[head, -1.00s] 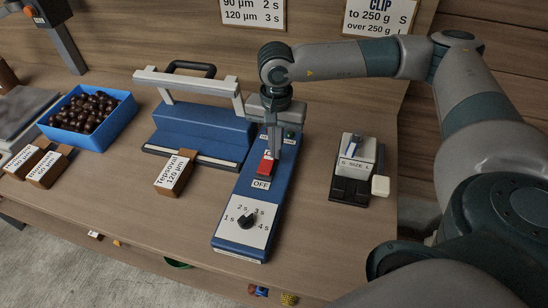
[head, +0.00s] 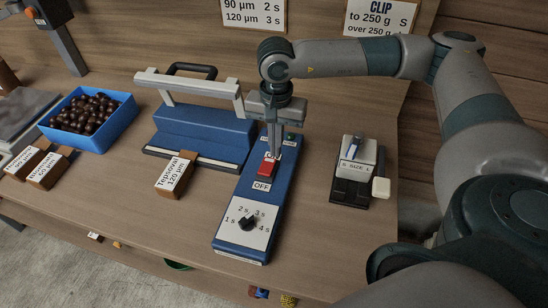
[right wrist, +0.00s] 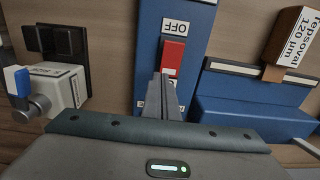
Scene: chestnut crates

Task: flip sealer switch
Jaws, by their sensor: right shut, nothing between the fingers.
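The sealer's blue control arm (head: 237,190) carries a red rocker switch (head: 267,169) with an OFF label on its near side. The switch also shows in the right wrist view (right wrist: 173,55). My right gripper (head: 273,154) is shut and empty, pointing down at the far end of the switch and partly hiding the label there. In the right wrist view its fingertips (right wrist: 168,76) overlap the switch's edge; I cannot tell whether they touch it. A small green lamp (head: 290,137) sits beyond the switch. My left gripper is not in view.
The sealer's blue body (head: 200,128) and its grey lever stand left of my gripper. A dial (head: 247,223) is nearer the front. A clip device (head: 353,165) stands right. A blue crate (head: 123,118) of chestnuts and brown labelled blocks (head: 174,173) lie left.

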